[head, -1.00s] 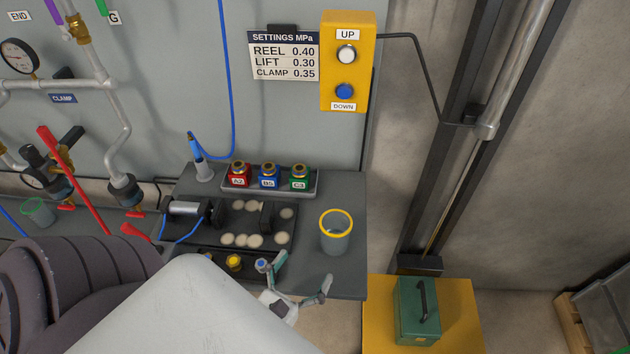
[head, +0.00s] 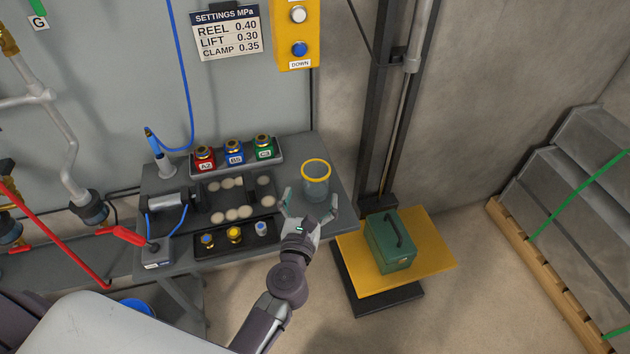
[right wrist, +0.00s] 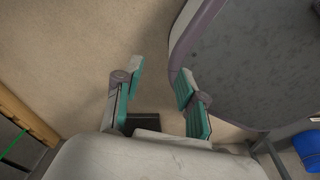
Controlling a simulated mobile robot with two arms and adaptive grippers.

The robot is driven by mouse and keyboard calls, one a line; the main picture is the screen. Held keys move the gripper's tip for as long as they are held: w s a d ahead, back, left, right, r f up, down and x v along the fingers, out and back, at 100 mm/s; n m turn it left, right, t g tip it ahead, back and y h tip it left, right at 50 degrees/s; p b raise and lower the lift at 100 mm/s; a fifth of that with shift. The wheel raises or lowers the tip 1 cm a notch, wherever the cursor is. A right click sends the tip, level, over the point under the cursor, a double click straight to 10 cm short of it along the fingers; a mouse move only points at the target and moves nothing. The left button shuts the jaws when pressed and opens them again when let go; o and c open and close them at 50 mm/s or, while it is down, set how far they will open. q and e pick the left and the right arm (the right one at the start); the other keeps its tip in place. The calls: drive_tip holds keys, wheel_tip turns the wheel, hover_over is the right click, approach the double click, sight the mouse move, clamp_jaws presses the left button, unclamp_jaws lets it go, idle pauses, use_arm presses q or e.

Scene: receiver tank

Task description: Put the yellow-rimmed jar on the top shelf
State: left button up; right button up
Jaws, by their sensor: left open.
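The yellow-rimmed jar (head: 316,188) is a clear grey, open-topped jar standing upright at the right end of the grey bench (head: 322,148). My left gripper (head: 310,204) is open in the head view, just in front of the jar. One finger is at the jar's left and the other at its lower right; I cannot tell whether they touch it. My right gripper (right wrist: 157,95) shows in the right wrist view with its fingers apart and nothing between them, above the floor. I cannot make out a top shelf in these views.
A tray with red, blue and green bottles (head: 234,153) stands behind the jar to the left. Several pale discs (head: 232,214) lie in a dark tray. A yellow platform (head: 430,262) with a green case (head: 390,245) is at the right, beside a dark mast (head: 378,110).

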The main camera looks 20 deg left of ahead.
sight(313, 185)
use_arm(q)
drive_tip(key=shift+w+a+r, duration=0.1)
drive_tip(key=shift+w+a, duration=0.05)
drive_tip(key=shift+w, duration=0.6)
drive_tip(key=shift+w+a+r+p, duration=0.15)
drive_tip(key=shift+w+p, duration=0.2)
drive_tip(key=shift+w, duration=0.4)
drive_tip(key=w, duration=0.3)
drive_tip(key=shift+w+a, duration=0.15)
drive_tip(key=shift+w, duration=0.25)
drive_tip(key=shift+c, duration=0.5)
drive_tip(key=c, duration=1.3)
wheel_tip(313, 185, up, 10)
drive_tip(key=p, duration=0.7)
drive_tip(key=shift+c, duration=0.2)
drive_tip(key=s+a+r+h, duration=0.1)
drive_tip(key=s+r, duration=0.2)
drive_tip(key=s, duration=0.7)
drive_tip(key=s+a+r+m+h, duration=0.1)
drive_tip(key=s+r, duration=0.2)
drive_tip(key=s, duration=0.8)
drive_tip(key=shift+s, duration=0.3)
use_arm(e)
wheel_tip(313, 185, up, 8)
drive_tip(key=s+a, duration=0.1)
drive_tip(key=s, duration=0.1)
drive_tip(key=shift+s, duration=0.15)
